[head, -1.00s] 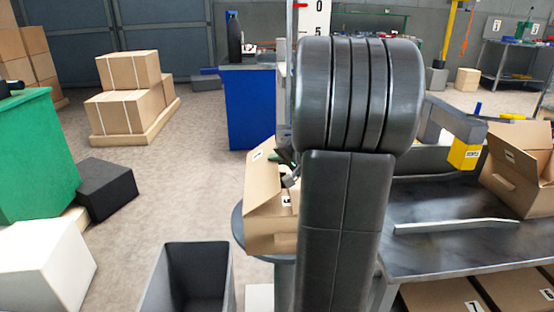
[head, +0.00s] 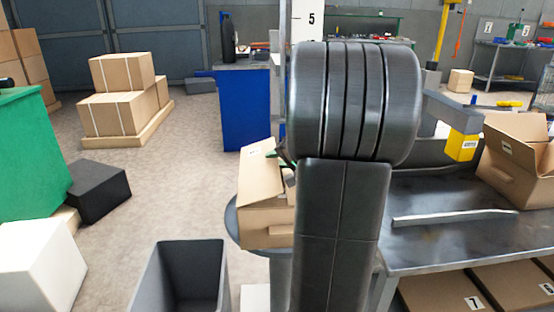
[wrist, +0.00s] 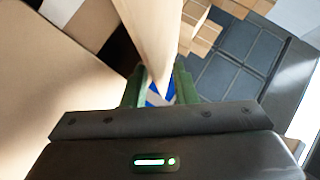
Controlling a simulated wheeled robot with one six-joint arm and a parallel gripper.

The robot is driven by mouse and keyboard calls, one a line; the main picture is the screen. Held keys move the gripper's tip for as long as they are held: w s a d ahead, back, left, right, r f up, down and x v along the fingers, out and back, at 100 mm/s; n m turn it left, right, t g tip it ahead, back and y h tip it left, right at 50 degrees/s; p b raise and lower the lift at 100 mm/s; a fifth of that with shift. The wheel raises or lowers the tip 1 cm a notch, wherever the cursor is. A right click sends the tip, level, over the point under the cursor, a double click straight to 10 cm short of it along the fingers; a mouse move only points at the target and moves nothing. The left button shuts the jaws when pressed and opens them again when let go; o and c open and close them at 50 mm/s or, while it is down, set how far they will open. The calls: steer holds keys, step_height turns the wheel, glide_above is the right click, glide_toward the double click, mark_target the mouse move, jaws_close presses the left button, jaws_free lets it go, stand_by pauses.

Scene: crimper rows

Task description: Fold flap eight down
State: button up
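An open cardboard box (head: 266,230) stands on a round grey table, left of my arm in the head view. A tan flap (head: 256,170) rises at its left side with a small label whose number I cannot read. My arm hides the box's right part. In the head view, a bit of my gripper (head: 286,165) shows at the box, mostly hidden by the arm. In the wrist view, my gripper (wrist: 158,88) has green fingers apart, with blue and white visible between them. A tan cardboard strip (wrist: 152,35) extends just beyond the fingertips; contact is unclear.
A grey bin (head: 190,275) stands in front of the round table (head: 231,222). Strapped boxes (head: 125,105) stand on a pallet at back left.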

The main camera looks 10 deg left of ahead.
steer(key=p+v, duration=0.2)
steer(key=v, duration=1.2)
steer(key=shift+a+p, duration=0.1)
steer(key=shift+p, duration=0.3)
